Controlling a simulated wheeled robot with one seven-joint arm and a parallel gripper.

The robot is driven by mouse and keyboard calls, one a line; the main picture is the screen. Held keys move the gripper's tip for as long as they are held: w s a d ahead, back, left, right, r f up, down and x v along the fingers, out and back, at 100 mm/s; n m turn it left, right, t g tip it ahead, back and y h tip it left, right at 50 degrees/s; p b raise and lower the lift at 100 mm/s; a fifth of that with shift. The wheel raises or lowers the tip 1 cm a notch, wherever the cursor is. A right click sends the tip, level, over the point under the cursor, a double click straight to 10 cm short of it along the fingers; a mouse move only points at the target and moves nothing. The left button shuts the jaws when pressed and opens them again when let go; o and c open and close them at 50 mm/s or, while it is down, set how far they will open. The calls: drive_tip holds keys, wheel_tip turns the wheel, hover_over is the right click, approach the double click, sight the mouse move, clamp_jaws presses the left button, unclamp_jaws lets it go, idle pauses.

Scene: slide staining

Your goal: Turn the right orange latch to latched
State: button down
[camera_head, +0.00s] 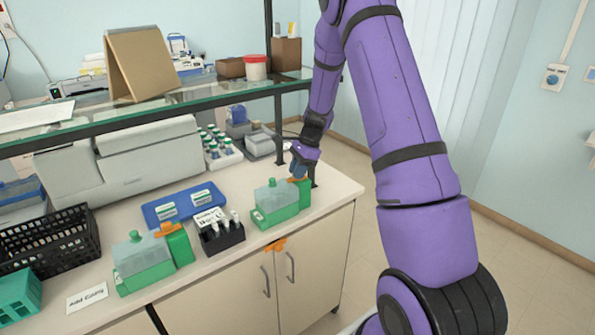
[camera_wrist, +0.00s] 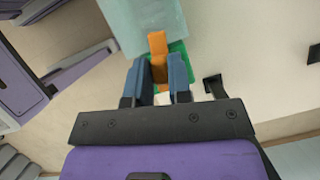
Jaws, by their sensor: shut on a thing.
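The right orange latch (camera_head: 297,180) sits on top of the right green box (camera_head: 281,216), at its right end. My gripper (camera_head: 300,171) reaches down over that end and its blue fingers are shut on the latch. In the wrist view the latch (camera_wrist: 157,42) stands between the two fingertips (camera_wrist: 158,70), with its free end pointing at the box's translucent lid (camera_wrist: 135,22). Part of the latch is hidden by the fingers. A left green box (camera_head: 146,270) carries another orange latch (camera_head: 167,230).
A black rack with vials (camera_head: 221,239) stands between the boxes. A blue tray (camera_head: 182,205) lies behind it. A glass shelf (camera_head: 205,94) with a dark post (camera_head: 279,125) stands close behind my gripper. An orange piece (camera_head: 275,245) is at the cabinet doors' top.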

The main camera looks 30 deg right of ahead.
drive_tip(key=shift+n, duration=0.5)
drive_tip(key=c, duration=1.1)
unclamp_jaws()
